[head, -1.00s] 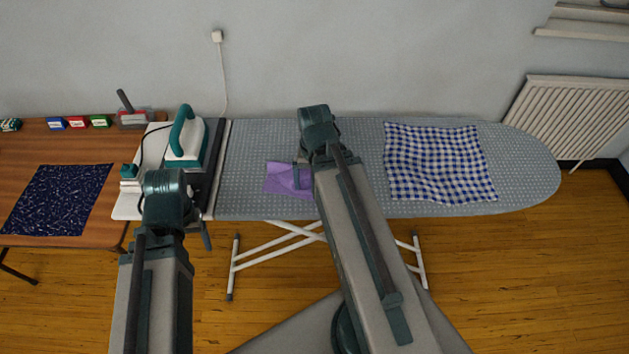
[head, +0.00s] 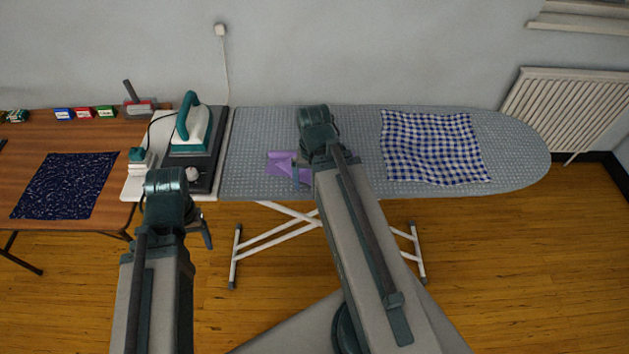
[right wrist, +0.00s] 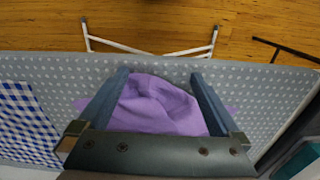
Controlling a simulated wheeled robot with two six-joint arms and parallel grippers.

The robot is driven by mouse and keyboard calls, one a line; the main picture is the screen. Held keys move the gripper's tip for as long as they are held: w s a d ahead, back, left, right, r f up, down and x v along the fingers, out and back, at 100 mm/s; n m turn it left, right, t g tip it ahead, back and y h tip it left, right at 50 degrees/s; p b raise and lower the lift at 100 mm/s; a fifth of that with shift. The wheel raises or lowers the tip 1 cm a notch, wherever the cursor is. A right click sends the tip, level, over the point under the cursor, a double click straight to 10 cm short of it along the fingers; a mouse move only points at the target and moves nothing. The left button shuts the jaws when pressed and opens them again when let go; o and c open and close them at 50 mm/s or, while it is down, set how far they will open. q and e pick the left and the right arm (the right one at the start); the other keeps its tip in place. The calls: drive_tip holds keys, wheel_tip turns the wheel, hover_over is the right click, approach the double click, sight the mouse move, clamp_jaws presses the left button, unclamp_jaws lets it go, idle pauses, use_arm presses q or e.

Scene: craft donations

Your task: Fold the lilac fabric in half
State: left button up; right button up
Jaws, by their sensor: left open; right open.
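The lilac fabric (head: 283,160) lies on the ironing board, partly hidden by my right arm. In the right wrist view the lilac fabric (right wrist: 160,105) looks rumpled and raised between the fingers, with small parts showing outside them. My right gripper (head: 301,178) is over it; in the right wrist view the right gripper (right wrist: 160,78) is open, its fingers on either side of the cloth. Whether they touch it I cannot tell. My left gripper (head: 206,234) is open and empty, in front of the iron end of the board.
The ironing board (head: 350,130) also bears a blue checked cloth (head: 432,147) on the right. An iron (head: 193,130) stands at its left end. A wooden table (head: 105,142) at left holds a dark blue fabric (head: 65,185) and small boxes.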

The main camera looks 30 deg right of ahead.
use_arm(q)
wheel_tip(320, 180, up, 9)
drive_tip(key=p, duration=0.8)
drive_tip(key=shift+w, duration=0.15)
use_arm(e)
wheel_tip(320, 180, up, 9)
use_arm(q)
drive_tip(key=shift+f, duration=0.2)
use_arm(e)
drive_tip(key=shift+w+d+f, duration=0.1)
drive_tip(key=shift+f, duration=0.1)
